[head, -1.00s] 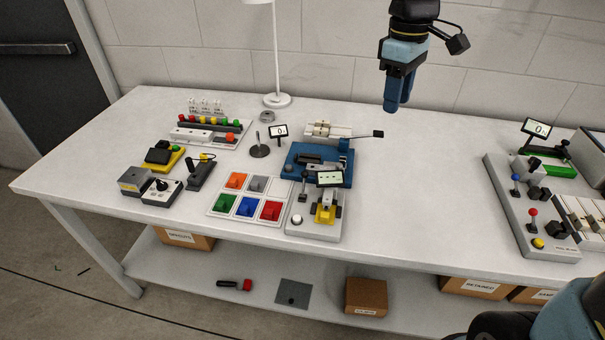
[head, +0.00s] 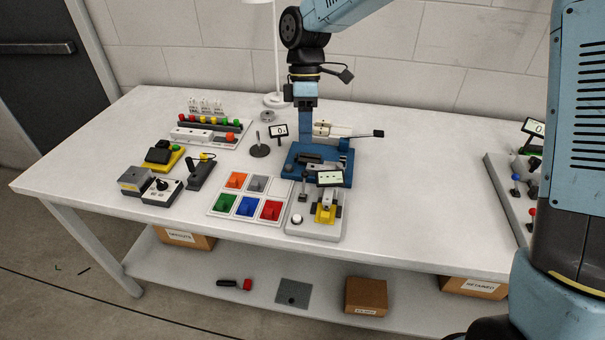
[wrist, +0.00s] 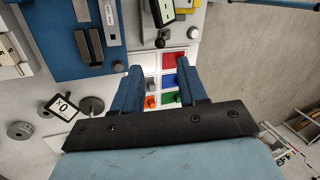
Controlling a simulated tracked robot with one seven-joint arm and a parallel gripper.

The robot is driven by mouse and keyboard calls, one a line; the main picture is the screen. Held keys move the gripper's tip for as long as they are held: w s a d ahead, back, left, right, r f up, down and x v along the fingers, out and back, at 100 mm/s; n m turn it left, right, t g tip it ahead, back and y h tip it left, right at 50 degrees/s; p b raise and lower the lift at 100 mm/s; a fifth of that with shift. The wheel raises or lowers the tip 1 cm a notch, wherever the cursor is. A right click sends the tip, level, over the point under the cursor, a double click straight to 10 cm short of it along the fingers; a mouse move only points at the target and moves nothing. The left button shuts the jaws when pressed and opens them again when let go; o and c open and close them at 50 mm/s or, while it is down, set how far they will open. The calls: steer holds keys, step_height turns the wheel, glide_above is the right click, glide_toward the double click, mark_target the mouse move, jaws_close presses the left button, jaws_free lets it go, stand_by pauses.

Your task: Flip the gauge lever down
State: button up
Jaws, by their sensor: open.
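An upright lever (head: 303,183) stands on a grey fixture (head: 300,232) with a small display, a yellow block and a white button. In the wrist view its black ball end (wrist: 160,43) appears beyond my fingertips. I cannot tell for certain that this is the gauge lever. My gripper (head: 305,140) points down above the rear of a blue fixture (head: 335,179), behind the grey fixture. In the wrist view my gripper (wrist: 158,68) has its two blue fingers apart, with nothing between them at the tips.
A tray of coloured compartments (head: 220,212) lies left of the grey fixture. A small display reading 0 (head: 278,131) and a round black base (head: 260,151) stand behind it. A black-tipped rod (head: 378,133) sticks out right of the blue fixture.

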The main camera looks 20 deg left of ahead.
mark_target(305, 173)
steer(key=x, duration=1.1)
steer(key=shift+f, duration=0.25)
steer(key=shift+c, duration=0.4)
